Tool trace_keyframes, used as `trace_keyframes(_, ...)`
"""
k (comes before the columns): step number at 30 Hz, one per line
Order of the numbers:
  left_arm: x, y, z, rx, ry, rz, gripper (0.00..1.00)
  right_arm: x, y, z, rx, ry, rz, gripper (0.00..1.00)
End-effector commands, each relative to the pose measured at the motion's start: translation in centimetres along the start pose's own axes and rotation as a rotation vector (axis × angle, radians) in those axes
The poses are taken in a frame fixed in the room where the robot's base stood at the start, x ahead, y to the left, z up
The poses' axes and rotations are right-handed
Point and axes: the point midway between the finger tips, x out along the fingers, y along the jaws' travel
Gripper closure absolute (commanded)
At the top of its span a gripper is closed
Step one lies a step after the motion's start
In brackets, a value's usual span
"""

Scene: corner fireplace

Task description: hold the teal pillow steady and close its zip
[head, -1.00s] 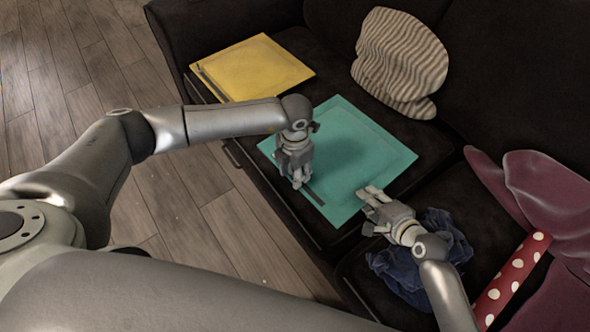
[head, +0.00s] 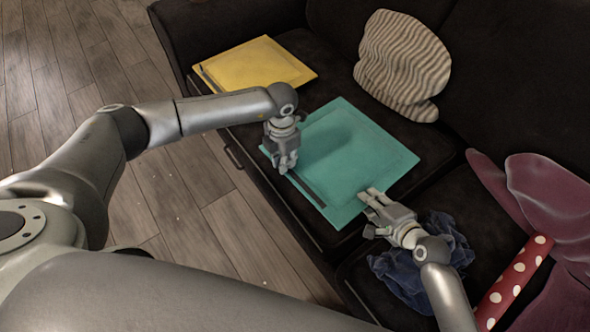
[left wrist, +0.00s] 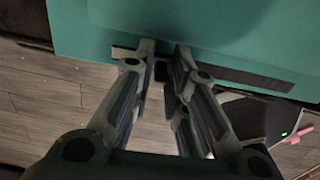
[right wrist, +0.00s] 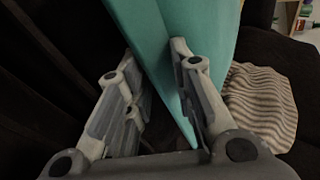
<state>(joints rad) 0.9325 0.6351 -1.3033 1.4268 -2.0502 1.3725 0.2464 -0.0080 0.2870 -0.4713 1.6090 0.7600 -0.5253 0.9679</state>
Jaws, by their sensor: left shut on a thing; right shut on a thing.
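The teal pillow (head: 355,150) lies flat on the sofa seat; it fills the top of the left wrist view (left wrist: 200,25). Its zip (head: 310,192) is a dark strip along the near-left edge, also clear in the left wrist view (left wrist: 245,76). My left gripper (head: 287,170) is shut at the zip line, near the strip's left end; its fingertips (left wrist: 162,50) hide what they hold, apparently the zip pull. My right gripper (head: 369,194) is shut on the pillow's near-right edge; the right wrist view shows the teal cloth (right wrist: 180,65) between its fingers.
A yellow pillow (head: 262,60) lies at the sofa's far left. A striped cushion (head: 402,65) leans on the backrest. Crumpled blue cloth (head: 410,275) lies beneath my right gripper. A red polka-dot roll (head: 515,283) and maroon fabric (head: 550,205) are at right. Wooden floor (head: 210,220) is clear.

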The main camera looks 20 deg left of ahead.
Motion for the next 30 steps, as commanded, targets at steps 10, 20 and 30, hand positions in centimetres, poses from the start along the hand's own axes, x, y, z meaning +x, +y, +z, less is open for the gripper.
trace_keyframes(10, 0.0, 5.3, 0.0, -0.002, -0.001, 0.003, 1.00, 0.0, 0.5, 0.0, 0.002, -0.002, 0.010, 1.00)
trace_keyframes(20, -0.1, 5.5, -0.1, -0.003, -0.001, 0.006, 0.76, 0.0, 0.5, 0.0, 0.001, -0.001, 0.012, 1.00)
trace_keyframes(30, 0.0, 5.2, 0.0, -0.001, 0.000, 0.003, 0.62, 0.0, 0.5, 0.0, 0.002, -0.001, 0.011, 1.00)
